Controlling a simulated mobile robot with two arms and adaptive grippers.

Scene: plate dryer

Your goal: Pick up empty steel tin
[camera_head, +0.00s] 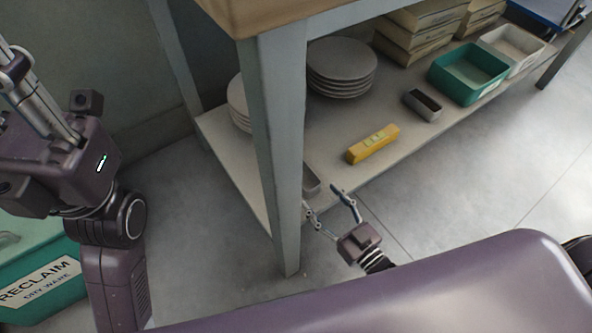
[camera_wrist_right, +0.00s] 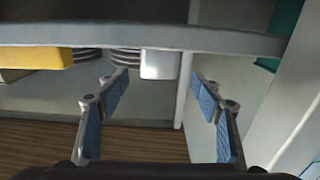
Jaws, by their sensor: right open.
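A small grey steel tin (camera_head: 311,181) stands at the front edge of the low shelf, partly hidden behind the table leg. In the right wrist view the tin (camera_wrist_right: 160,65) shows as a pale block beyond and between the fingertips. My right gripper (camera_head: 323,197) is open and empty, just short of that tin and not visibly touching it. A second grey tin (camera_head: 423,104) with a dark inside stands farther right on the shelf. My left gripper (camera_head: 38,95) is only partly visible at the left edge, and its fingers are unclear.
The table leg (camera_head: 280,150) stands close to my right gripper. A yellow box (camera_head: 373,144), stacked plates (camera_head: 341,68), a green tray (camera_head: 468,72) and a white tray (camera_head: 511,45) are on the shelf. A green reclaim bin (camera_head: 40,275) is at lower left. The floor at right is clear.

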